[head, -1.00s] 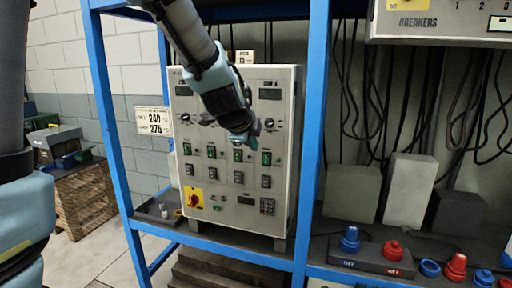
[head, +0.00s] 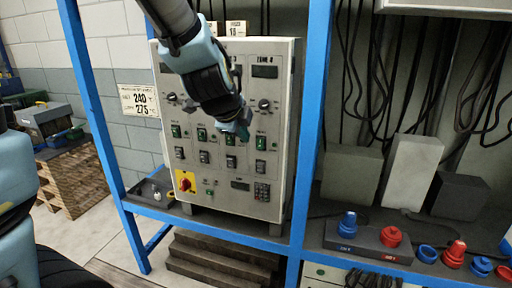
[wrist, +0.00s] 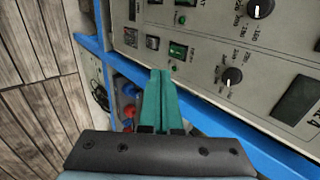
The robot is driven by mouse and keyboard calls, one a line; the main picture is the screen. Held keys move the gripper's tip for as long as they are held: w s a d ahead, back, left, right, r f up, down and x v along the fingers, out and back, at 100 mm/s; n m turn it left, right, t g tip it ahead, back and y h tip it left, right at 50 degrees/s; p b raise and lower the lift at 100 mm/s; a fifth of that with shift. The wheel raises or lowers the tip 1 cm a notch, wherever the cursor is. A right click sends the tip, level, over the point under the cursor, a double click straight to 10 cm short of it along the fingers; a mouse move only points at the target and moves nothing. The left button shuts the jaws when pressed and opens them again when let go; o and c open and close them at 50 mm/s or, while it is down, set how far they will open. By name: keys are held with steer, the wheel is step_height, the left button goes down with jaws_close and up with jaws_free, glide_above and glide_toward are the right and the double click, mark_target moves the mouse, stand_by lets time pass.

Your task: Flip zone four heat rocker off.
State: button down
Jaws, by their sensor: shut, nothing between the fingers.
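The grey control panel (head: 225,185) stands upright on the blue rack, with several columns of controls. The rightmost column has a display, a black knob (head: 264,104), a green rocker (head: 261,143) and a dark rocker (head: 260,167) below it. In the wrist view a label ending in 4 lies near its knob (wrist: 232,76); its green rocker (wrist: 178,50) and dark rocker (wrist: 152,42) also show. Which rocker is marked heat is unreadable. My gripper (head: 243,132) is shut and empty before the panel, left of the green rocker in the head view. Its teal fingers (wrist: 160,75) appear apart from the rockers.
A blue post (head: 312,130) rises right of the panel. A red-yellow main switch (head: 186,182) is at its lower left. Grey blocks (head: 412,170) and blue and red plugs (head: 391,236) stand on the shelf to the right. A pallet (head: 75,180) is at left.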

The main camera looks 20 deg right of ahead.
mark_target(260, 143)
steer(key=x, duration=0.4)
steer(key=r+x, duration=0.1)
steer(key=x, duration=0.3)
steer(key=w+d+x, duration=0.1)
steer(key=x, duration=0.3)
steer(key=shift+r, duration=0.1)
